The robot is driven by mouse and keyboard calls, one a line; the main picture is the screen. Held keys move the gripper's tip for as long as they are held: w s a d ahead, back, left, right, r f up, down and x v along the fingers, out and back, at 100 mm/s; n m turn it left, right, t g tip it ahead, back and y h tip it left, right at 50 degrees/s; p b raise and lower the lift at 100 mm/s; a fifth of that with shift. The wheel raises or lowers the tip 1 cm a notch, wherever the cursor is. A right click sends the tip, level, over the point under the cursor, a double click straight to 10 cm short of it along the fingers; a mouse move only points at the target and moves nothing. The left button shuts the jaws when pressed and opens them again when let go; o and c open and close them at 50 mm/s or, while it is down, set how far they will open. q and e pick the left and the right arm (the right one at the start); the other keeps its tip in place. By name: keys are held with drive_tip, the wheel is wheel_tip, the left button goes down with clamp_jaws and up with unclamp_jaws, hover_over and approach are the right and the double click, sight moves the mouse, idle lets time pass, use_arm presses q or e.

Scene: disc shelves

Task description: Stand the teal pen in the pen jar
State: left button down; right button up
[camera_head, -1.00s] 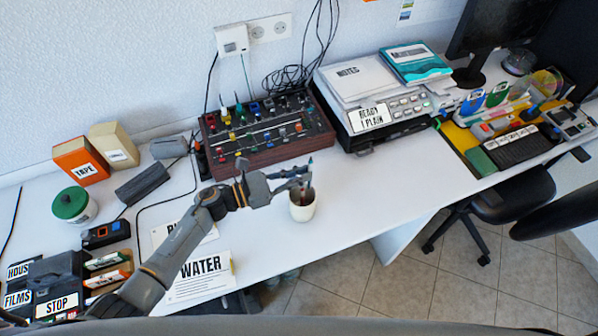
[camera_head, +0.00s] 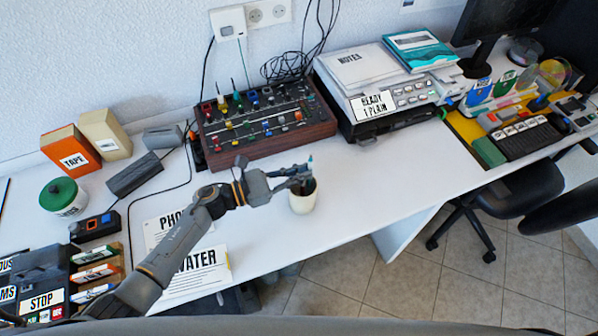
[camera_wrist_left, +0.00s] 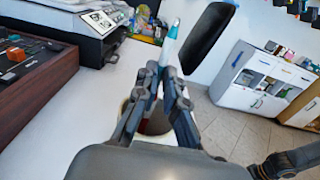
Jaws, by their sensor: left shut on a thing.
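The teal pen (camera_head: 310,161) is held by my left gripper (camera_head: 304,176) above the pen jar. In the left wrist view the pen (camera_wrist_left: 170,42) stands roughly upright between the shut fingertips (camera_wrist_left: 163,76), with its pale teal end up. Its lower part is hidden by the fingers. The cream pen jar (camera_head: 302,203) stands at the table's front edge, just below the fingers. Its rim and dark reddish inside show behind the fingers in the wrist view (camera_wrist_left: 155,126). I cannot tell whether the pen's lower end is inside the jar. My right gripper is not in view.
A mixer panel (camera_head: 265,130) with coloured knobs stands behind the jar. A printer (camera_head: 380,103) with notes on top is at the back right. Paper sheets (camera_head: 197,272) lie left of the jar. The white table (camera_head: 400,170) is clear to the right.

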use_arm(q)
drive_tip(key=c, duration=1.4)
unclamp_jaws()
drive_tip(key=shift+o, duration=0.2)
drive_tip(key=v, duration=1.2)
drive_tip(key=shift+d, duration=0.1)
